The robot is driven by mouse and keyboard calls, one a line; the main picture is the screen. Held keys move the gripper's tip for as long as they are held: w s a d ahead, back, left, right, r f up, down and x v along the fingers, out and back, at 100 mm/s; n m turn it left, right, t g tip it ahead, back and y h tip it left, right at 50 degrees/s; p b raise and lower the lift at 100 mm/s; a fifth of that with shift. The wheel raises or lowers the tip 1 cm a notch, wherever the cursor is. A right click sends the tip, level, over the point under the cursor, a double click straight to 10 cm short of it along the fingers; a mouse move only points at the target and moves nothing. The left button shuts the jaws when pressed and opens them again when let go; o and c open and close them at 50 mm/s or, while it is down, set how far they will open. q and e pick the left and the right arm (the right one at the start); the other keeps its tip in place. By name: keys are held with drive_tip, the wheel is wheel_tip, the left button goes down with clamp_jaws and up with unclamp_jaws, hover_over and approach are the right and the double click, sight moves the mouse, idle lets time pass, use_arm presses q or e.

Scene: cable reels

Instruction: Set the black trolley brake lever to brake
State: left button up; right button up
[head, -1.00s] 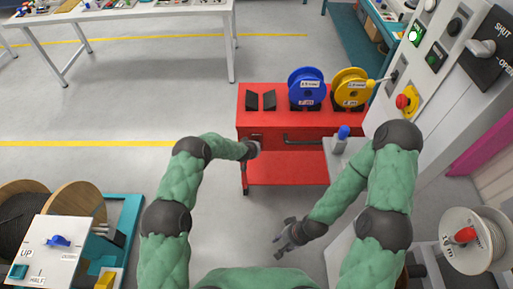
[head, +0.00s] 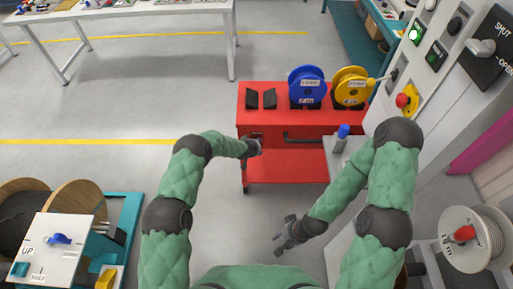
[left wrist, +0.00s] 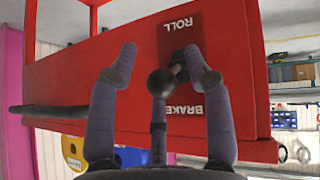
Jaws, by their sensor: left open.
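The red trolley (head: 285,165) stands ahead, and its front panel (left wrist: 80,80) fills much of the left wrist view. The brake lever's black ball knob (left wrist: 160,83) sticks out toward the camera, beside a dark plate marked ROLL (left wrist: 178,24) and BRAKE (left wrist: 183,111). My left gripper (head: 258,147) is at the trolley's front left. In the left wrist view the left gripper (left wrist: 163,63) is open, with the knob between its spread fingers; contact is unclear. My right gripper (head: 281,247) hangs low over the floor, away from the trolley; its finger opening is unclear.
A dark handle bar (head: 300,138) crosses the trolley front. Blue (head: 307,84) and yellow (head: 352,85) reels stand on its top. A grey control cabinet (head: 425,80) is at right. A white panel marked UP (head: 50,250) is at lower left. Floor left of the trolley is clear.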

use_arm(q)
drive_tip(key=shift+r, duration=0.1)
drive_tip(key=shift+s+a+r, duration=0.2)
drive_tip(key=shift+s+r, duration=0.1)
drive_tip(key=shift+r, duration=0.2)
drive_tip(key=v, duration=1)
drive_tip(key=shift+s, duration=0.3)
drive_tip(key=shift+s+r, duration=0.1)
drive_tip(key=s+a+f+n+g, duration=0.1)
drive_tip(key=s+a+f+g, duration=0.15)
drive_tip(key=s, duration=0.55)
drive_tip(key=s+a+f+g, duration=0.1)
drive_tip(key=s+a+f, duration=0.1)
drive_tip(key=s+f, duration=0.35)
drive_tip(key=s+a+r+n+g, duration=0.1)
drive_tip(key=s+a+r+g, duration=0.1)
drive_tip(key=s, duration=2.1)
drive_tip(key=shift+s+a+g+h, duration=0.15)
drive_tip(key=shift+s+g+h, duration=0.2)
drive_tip(key=shift+g, duration=0.5)
drive_tip(key=shift+w, duration=0.2)
